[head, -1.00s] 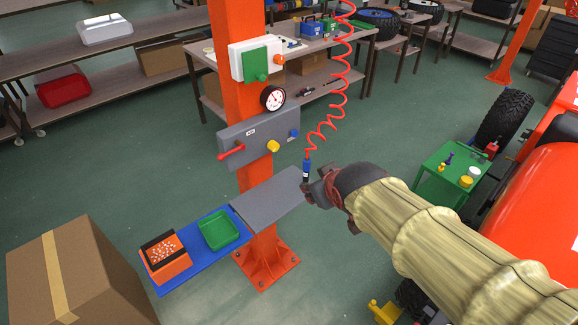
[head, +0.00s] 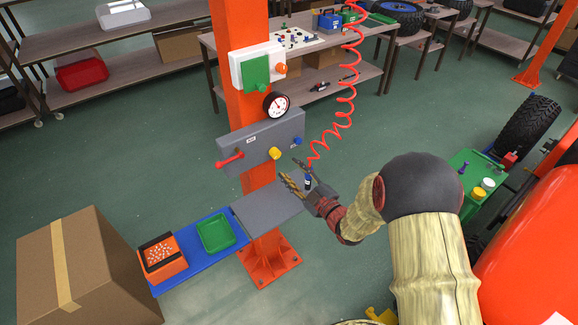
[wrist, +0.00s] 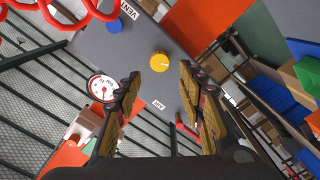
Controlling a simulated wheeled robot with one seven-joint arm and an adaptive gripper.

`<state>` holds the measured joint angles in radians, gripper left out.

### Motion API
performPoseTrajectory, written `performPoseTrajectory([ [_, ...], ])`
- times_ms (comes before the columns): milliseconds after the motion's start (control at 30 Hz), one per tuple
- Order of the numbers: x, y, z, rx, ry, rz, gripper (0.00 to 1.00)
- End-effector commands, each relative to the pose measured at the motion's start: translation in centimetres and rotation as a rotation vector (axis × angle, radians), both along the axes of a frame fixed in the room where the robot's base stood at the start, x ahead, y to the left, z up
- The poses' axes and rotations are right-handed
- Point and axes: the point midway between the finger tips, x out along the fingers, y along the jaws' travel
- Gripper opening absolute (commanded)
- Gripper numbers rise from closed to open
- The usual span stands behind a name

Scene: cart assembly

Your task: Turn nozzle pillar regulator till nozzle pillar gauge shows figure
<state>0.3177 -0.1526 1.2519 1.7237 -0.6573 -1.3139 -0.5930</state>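The nozzle pillar (head: 236,105) is orange and carries a grey panel (head: 240,140). On the panel are a yellow knob (head: 275,153), a red lever (head: 229,160) at the left and a blue knob at the right, seen in the wrist view (wrist: 114,26). A round white gauge (head: 276,105) sits above the panel and also shows in the wrist view (wrist: 102,88); its figures are too small to read. My gripper (head: 294,174) is open and empty, below and right of the yellow knob. In the wrist view, the yellow knob (wrist: 160,62) lies ahead between the fingertips (wrist: 159,75), apart from them.
Below are a grey shelf (head: 265,208), a green tray (head: 216,234) and an orange box (head: 163,262). A cardboard box (head: 85,275) stands left.

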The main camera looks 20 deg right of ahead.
Motion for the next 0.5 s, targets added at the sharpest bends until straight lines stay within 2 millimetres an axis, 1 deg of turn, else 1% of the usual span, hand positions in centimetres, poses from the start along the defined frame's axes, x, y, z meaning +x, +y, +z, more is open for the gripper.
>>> performPoseTrajectory([
  [167,1.4,0.6,0.1,0.000,-0.004,0.003,0.39],
  [500,5.8,2.0,0.0,-0.001,-0.002,0.001,0.39],
])
